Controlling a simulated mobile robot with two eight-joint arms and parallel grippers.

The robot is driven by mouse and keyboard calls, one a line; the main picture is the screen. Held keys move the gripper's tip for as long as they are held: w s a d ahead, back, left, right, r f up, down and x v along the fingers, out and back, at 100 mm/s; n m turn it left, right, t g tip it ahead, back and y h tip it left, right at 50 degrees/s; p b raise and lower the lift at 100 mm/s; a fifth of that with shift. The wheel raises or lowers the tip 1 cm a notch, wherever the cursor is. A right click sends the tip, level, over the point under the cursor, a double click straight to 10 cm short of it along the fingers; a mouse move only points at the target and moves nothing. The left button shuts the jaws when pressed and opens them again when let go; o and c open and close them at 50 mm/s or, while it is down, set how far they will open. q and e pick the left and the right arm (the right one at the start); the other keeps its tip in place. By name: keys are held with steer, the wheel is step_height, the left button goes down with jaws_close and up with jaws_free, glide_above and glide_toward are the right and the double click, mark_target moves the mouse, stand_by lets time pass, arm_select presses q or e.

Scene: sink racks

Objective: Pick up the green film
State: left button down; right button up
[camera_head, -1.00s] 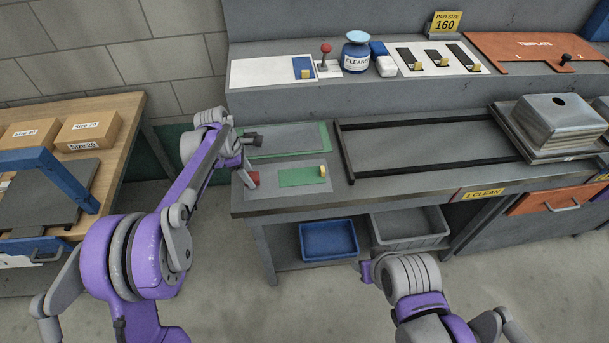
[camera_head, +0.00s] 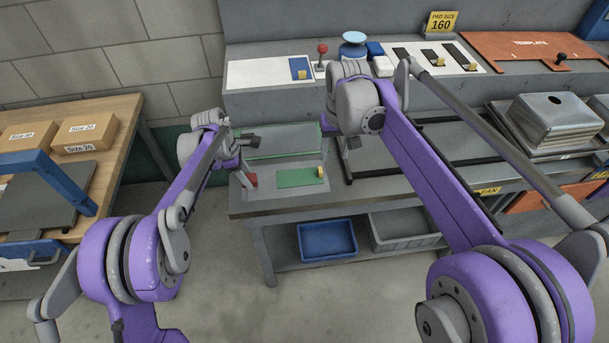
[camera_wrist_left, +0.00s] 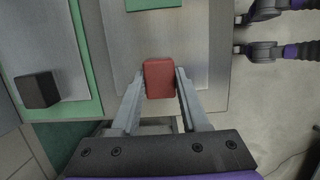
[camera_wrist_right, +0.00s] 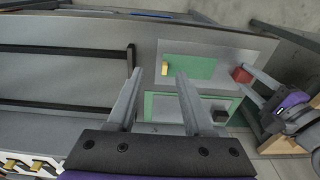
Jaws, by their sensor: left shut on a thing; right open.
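A green film (camera_head: 298,177) with a yellow block (camera_head: 320,171) at its right end lies on a grey sheet at the bench's front left. In the right wrist view the film (camera_wrist_right: 200,67) is ahead of my open right gripper (camera_wrist_right: 158,80), which is empty. In the left wrist view only an edge of the film (camera_wrist_left: 153,4) shows at the top. My left gripper (camera_wrist_left: 160,80) is shut on a red block (camera_wrist_left: 160,78) at the grey sheet's edge. Behind, a second grey sheet lies over a larger green piece (camera_wrist_right: 148,108).
A black block (camera_wrist_left: 38,90) sits on the rear sheet. Dark rails (camera_wrist_right: 70,48) lie beside the sheets. Stacked metal sinks (camera_head: 556,124) stand at the right. A shelf behind bears a cleaner bottle (camera_head: 353,48). A blue bin (camera_head: 327,240) sits below.

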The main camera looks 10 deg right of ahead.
steer(key=w+a+f+g, duration=0.1)
steer(key=w+f, duration=0.1)
steer(key=w, duration=0.3)
glide_above(322, 172)
step_height(322, 172, down, 6)
steer(key=shift+w+f, duration=0.15)
steer(key=shift+s+a+f, duration=0.1)
steer(key=shift+f, duration=1.35)
steer(key=shift+s+a+f, duration=0.1)
steer(key=shift+f, duration=1.35)
jaws_close()
steer(key=shift+d, duration=0.1)
